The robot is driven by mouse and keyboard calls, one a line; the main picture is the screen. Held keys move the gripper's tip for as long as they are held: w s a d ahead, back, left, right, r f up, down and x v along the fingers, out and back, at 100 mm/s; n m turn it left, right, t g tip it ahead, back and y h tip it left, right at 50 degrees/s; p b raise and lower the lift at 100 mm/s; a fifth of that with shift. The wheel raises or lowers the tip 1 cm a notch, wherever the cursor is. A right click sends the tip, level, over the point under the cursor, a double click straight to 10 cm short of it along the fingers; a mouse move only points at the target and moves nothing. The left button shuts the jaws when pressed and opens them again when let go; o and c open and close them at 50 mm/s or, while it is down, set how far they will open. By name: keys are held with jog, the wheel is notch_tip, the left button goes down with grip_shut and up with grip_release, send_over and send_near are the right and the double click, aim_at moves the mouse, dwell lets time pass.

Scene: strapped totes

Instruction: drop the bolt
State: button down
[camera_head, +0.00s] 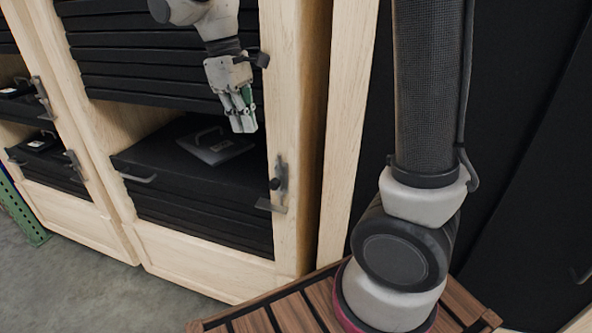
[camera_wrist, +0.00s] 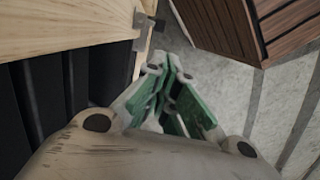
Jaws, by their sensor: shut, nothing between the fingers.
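A metal bolt (camera_head: 279,183) with a dark knob is mounted on the pale wooden post at the right side of the middle cabinet. A small metal bracket (camera_head: 270,206) sits just below it. My gripper (camera_head: 244,126) points down in front of the cabinet, above and left of the bolt, apart from it. Its green-padded fingers are shut with nothing between them. In the wrist view the closed fingertips (camera_wrist: 172,62) show at the centre. Grey metal hardware (camera_wrist: 146,26) on the wood shows just beyond them; I cannot tell which part of the bolt this is.
Black totes (camera_head: 190,190) fill the wooden cabinet, and a dark panel with a handle (camera_head: 210,145) lies on the lower stack. Another cabinet with bolts (camera_head: 74,164) stands at left. My slatted deck (camera_head: 290,315) is below. Grey floor (camera_head: 80,280) is clear at lower left.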

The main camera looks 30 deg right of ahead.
jog(key=shift+s+d+r+n, duration=0.25)
jog(key=shift+d+r+n, duration=0.05)
jog(key=shift+d+r, duration=0.4)
send_near(277, 172)
notch_tip(277, 172, down, 7)
jog(key=s+a, duration=0.2)
jog(key=shift+s+a+f, duration=0.15)
jog(key=shift+f, duration=0.1)
